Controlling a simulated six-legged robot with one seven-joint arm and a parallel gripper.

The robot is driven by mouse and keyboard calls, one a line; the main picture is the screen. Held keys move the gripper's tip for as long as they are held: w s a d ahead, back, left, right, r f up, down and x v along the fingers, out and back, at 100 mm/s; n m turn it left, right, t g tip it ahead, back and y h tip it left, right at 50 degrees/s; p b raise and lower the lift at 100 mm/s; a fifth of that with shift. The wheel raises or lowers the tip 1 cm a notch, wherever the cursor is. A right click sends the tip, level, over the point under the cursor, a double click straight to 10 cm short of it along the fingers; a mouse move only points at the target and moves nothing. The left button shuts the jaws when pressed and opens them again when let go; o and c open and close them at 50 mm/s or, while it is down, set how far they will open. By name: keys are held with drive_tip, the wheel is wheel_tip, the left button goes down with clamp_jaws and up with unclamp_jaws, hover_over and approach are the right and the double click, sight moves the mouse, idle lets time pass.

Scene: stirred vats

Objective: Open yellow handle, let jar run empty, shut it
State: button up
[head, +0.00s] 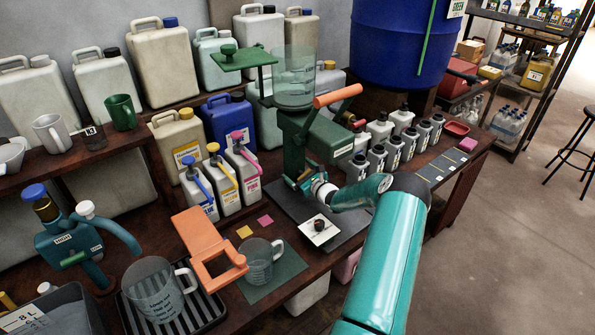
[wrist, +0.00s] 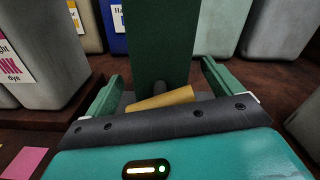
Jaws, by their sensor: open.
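A clear jar (head: 294,78) sits on top of a green stand (head: 293,135); its liquid level is hard to tell. The stand's green post (wrist: 158,45) fills the middle of the wrist view. A yellow handle (wrist: 162,99) lies slightly tilted at the foot of this post, between the fingers of my gripper (wrist: 160,84). The green fingers stand wide apart, one on each side, with no clear contact on the handle. In the head view my gripper (head: 300,183) is low at the stand's base, and the handle is mostly hidden there.
An orange lever (head: 337,95) sticks out from the stand's upper right. A dark mat (head: 345,238), a white plate with a black knob (head: 319,231), a glass jug (head: 261,262) and an orange clamp (head: 198,227) lie in front. Pump bottles (head: 243,165) stand left, small bottles (head: 378,158) right.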

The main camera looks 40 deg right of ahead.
drive_tip(key=shift+w, duration=0.3)
drive_tip(key=shift+c, duration=0.2)
drive_tip(key=c, duration=0.9)
drive_tip(key=shift+m, duration=2.6)
drive_tip(key=o, duration=0.9)
drive_tip(key=shift+o, duration=0.2)
drive_tip(key=shift+s, duration=0.15)
drive_tip(key=s, duration=0.4)
drive_tip(key=s+a, duration=0.1)
drive_tip(key=s, duration=0.8)
drive_tip(key=shift+s+a, duration=0.2)
drive_tip(key=shift+s, duration=0.05)
